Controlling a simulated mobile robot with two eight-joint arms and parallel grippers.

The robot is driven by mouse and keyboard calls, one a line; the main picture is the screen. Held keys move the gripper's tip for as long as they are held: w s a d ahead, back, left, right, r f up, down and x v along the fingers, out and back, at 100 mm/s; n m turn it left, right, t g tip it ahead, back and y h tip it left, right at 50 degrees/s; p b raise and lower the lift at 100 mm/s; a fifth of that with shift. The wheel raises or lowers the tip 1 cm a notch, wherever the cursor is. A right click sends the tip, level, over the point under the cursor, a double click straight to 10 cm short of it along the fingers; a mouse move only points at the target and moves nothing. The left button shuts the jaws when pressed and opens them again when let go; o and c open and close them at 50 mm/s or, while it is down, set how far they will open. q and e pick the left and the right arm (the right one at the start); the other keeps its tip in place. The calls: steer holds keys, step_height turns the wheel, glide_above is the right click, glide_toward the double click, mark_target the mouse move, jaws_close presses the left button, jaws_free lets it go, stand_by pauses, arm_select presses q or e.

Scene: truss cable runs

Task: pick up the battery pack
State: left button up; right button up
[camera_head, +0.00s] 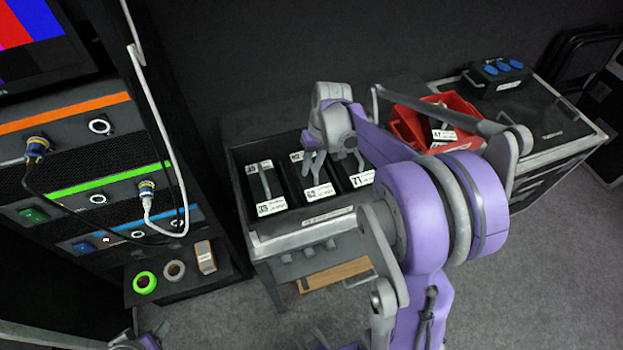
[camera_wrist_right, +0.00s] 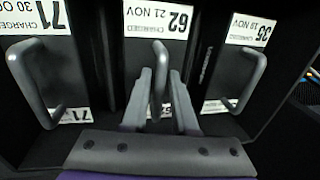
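Three black battery packs with grey bar handles and white labels stand in a charger dock (camera_head: 305,215): pack 35 (camera_head: 269,190), pack 62 (camera_head: 315,183) and pack 71 (camera_head: 358,178). The right wrist view also shows pack 71 (camera_wrist_right: 45,50), pack 62 (camera_wrist_right: 157,30) and pack 35 (camera_wrist_right: 250,45). My right gripper (camera_head: 316,162) is over pack 62. In the right wrist view its two fingers (camera_wrist_right: 160,75) stand on either side of that pack's handle, with narrow gaps showing. A part of my left arm (camera_head: 140,341) shows at the bottom left; its fingers are not clear.
A red bin (camera_head: 461,107) holding a pack labelled 47 (camera_head: 443,134) stands at the right, partly behind my arm. A black box with blue sockets (camera_head: 500,76) sits on a case. A rack with cables (camera_head: 105,130) and a shelf with tape rolls (camera_head: 145,282) stand left.

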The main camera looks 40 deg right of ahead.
jaws_close()
stand_by(1.2)
